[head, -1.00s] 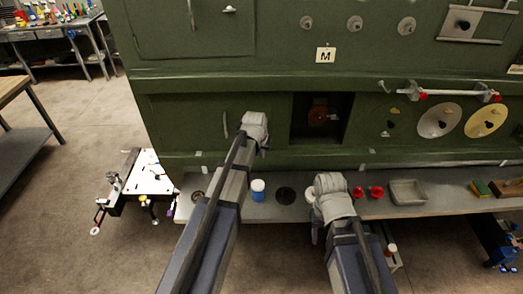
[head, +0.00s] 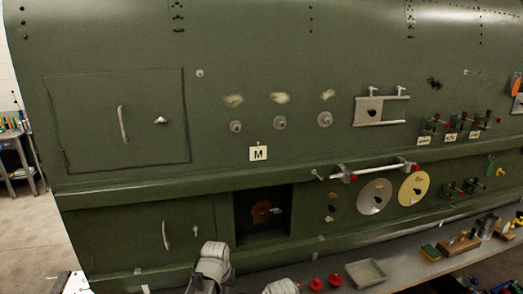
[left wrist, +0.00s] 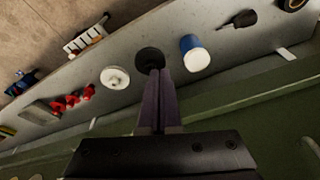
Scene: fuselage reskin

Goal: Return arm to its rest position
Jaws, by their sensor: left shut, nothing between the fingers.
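My left gripper (left wrist: 156,75) shows in the left wrist view with its two purple fingers shut together and nothing between them. The fingers point down toward the grey shelf (left wrist: 230,52), with their tips overlapping a dark round disc (left wrist: 150,58) in the picture. Whether they touch it I cannot tell. In the head view my left arm's pale wrist stands at the bottom, in front of the green fuselage (head: 110,205), and its fingers are hidden. Only the top of my right arm's wrist shows at the bottom edge, and the right gripper is out of view.
A blue-and-white jar (left wrist: 194,52) and a white round piece (left wrist: 115,77) flank the fingers on the shelf. Red pieces (head: 316,284), a grey tray (head: 366,272) and wooden blocks (head: 458,243) lie farther right.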

